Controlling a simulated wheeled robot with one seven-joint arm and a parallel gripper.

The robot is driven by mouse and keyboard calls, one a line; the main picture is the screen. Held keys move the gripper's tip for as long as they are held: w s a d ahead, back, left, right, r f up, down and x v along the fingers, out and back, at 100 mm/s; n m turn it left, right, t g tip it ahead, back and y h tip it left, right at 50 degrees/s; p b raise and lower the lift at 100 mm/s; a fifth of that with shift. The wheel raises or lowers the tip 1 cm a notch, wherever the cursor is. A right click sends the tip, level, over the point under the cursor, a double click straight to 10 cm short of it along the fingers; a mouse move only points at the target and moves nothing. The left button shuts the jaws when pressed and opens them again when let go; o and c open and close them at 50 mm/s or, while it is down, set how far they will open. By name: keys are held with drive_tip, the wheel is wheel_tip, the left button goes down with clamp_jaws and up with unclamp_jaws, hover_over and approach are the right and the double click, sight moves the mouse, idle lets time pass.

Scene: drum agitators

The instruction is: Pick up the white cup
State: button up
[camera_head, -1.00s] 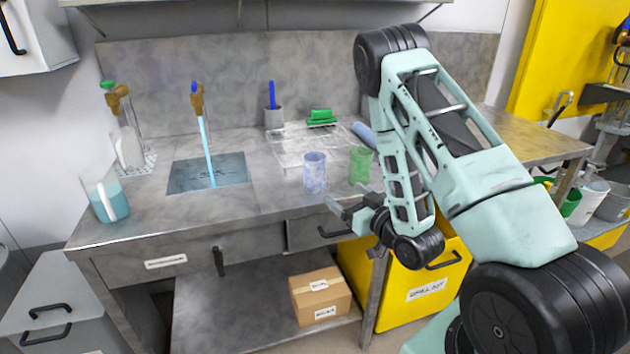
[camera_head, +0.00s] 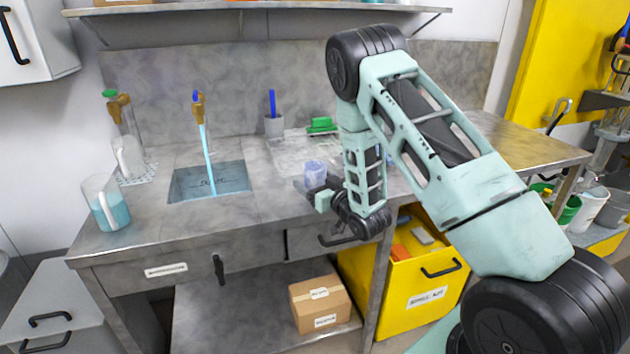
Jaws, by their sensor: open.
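The white cup (camera_head: 316,171), pale and translucent with a bluish tint, stands upright on the metal counter near its front edge, right of the sink. My gripper (camera_head: 312,188) is open at the cup, with its jaws low in front of and beside it. The lower part of the cup is partly hidden by the gripper. I cannot tell whether the fingers touch the cup or reach around it.
A wire rack (camera_head: 290,150) and a green brush (camera_head: 322,125) lie behind the cup. A grey holder with a blue handle (camera_head: 273,125) stands at the back. Water runs into the sink (camera_head: 208,182). A pitcher (camera_head: 107,205) stands left. My arm covers the counter's right part.

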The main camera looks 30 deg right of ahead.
drive_tip(key=shift+w, duration=1)
drive_tip(key=c, duration=1)
drive_tip(key=shift+c, duration=0.2)
